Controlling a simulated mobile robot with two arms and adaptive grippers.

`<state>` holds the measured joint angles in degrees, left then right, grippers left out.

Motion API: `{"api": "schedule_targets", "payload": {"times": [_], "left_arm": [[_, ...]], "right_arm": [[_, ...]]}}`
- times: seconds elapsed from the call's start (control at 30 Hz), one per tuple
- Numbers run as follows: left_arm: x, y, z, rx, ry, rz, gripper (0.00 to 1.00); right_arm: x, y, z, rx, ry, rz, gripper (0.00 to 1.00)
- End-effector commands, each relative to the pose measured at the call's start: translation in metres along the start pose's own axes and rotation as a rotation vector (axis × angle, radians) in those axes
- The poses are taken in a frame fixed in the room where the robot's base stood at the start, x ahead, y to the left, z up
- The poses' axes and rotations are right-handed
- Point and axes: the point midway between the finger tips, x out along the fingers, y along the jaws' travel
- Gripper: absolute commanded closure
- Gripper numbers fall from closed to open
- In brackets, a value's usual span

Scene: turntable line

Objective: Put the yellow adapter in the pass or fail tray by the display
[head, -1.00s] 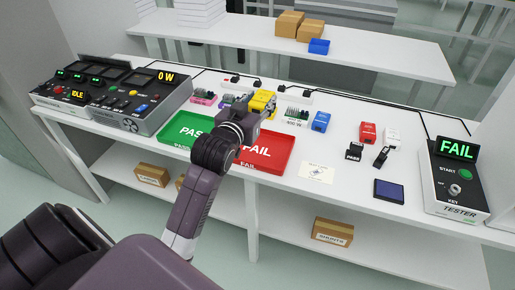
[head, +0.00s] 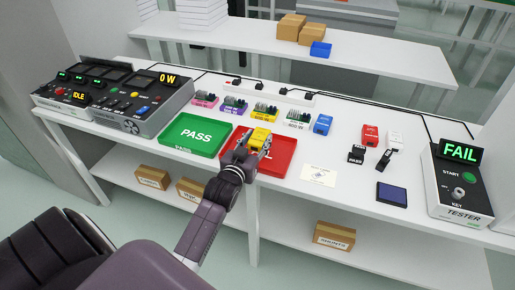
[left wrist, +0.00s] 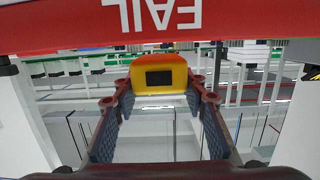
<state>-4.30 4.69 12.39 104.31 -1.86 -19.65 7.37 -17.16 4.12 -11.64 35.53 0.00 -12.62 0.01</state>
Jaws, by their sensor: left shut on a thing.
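The yellow adapter (head: 259,136) is held in my left gripper (head: 250,149), which is shut on it over the red fail tray (head: 286,161). In the left wrist view the adapter (left wrist: 158,76) sits between the fingertips, its dark socket facing the camera. The tray's front wall (left wrist: 240,24) with an upside-down FAIL label crosses the top of that view. I cannot tell whether the adapter touches the tray floor. The green pass tray (head: 196,136) lies just left and looks empty. The tester display (head: 459,153) reads FAIL. My right gripper is not in view.
Several adapter boards stand behind the trays, with a blue block (head: 322,124) at their right. A white card (head: 319,175) lies right of the fail tray. The black power console (head: 150,100) stands at the left. The table's front edge is near the trays.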

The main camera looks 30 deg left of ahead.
Motion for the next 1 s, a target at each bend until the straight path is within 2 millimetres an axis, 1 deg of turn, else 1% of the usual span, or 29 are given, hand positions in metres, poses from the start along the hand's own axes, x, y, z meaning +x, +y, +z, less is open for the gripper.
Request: {"api": "schedule_targets", "payload": {"times": [0.03,0.1,0.2,0.63,0.67,0.7,0.8,1.0], "left_arm": [[0.001,0.0,0.009,-0.001,-0.002,0.0,0.92],[0.003,0.0,0.021,-0.001,-0.002,0.0,0.92],[0.005,0.0,0.033,-0.001,-0.001,0.0,0.92],[0.006,0.0,0.04,0.0,0.001,0.0,0.92],[0.005,0.0,0.04,0.0,-0.002,0.0,0.58],[0.005,0.0,0.04,0.0,-0.002,0.0,0.53],[0.005,0.0,0.04,0.0,-0.002,0.0,0.43],[0.005,0.0,0.04,0.0,-0.002,0.0,0.43]], "right_arm": [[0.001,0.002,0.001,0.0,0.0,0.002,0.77],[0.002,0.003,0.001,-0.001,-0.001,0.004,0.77],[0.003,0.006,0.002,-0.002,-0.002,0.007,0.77],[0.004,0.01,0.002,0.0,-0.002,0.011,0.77],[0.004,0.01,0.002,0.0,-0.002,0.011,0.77],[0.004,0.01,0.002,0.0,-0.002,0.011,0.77],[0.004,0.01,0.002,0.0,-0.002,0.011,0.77],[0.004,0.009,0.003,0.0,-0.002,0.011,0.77]]}}
